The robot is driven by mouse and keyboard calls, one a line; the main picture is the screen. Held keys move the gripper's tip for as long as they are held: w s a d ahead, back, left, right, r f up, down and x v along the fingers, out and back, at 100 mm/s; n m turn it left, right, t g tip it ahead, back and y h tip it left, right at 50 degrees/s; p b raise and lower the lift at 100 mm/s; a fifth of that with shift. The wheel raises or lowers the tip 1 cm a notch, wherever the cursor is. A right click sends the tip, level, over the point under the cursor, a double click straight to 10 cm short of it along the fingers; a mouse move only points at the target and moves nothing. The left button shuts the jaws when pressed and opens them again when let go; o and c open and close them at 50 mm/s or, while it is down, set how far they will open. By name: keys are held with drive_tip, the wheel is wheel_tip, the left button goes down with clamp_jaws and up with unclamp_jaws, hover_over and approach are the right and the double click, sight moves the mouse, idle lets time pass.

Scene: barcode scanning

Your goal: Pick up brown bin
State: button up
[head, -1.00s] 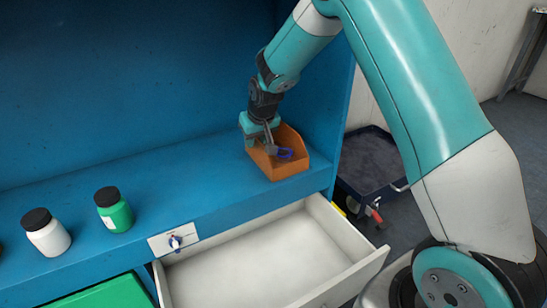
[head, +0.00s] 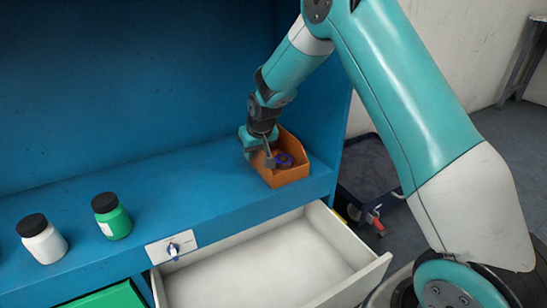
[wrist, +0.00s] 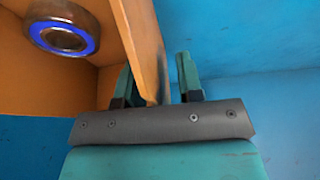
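The brown bin (head: 290,175) is an open orange-brown box standing on the blue shelf near its right end. A ring with a blue band (head: 284,159) lies inside it; the ring also shows in the wrist view (wrist: 64,37). My gripper (head: 266,158) is down at the bin's left side. In the wrist view my gripper (wrist: 158,80) has its two fingers apart, with the bin's wall (wrist: 143,40) between them. The left finger is on the bin's inner side, partly hidden by the wall. A gap shows between the wall and the right finger.
A white bottle (head: 44,246) and a green bottle (head: 117,222), both black-capped, stand at the shelf's left. A white drawer (head: 265,272) is open below the shelf. A dark cart (head: 372,180) stands on the floor at right. The shelf between bottles and bin is clear.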

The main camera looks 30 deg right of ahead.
drive_tip(key=shift+c, duration=0.5)
clamp_jaws()
drive_tip(key=shift+r, duration=0.1)
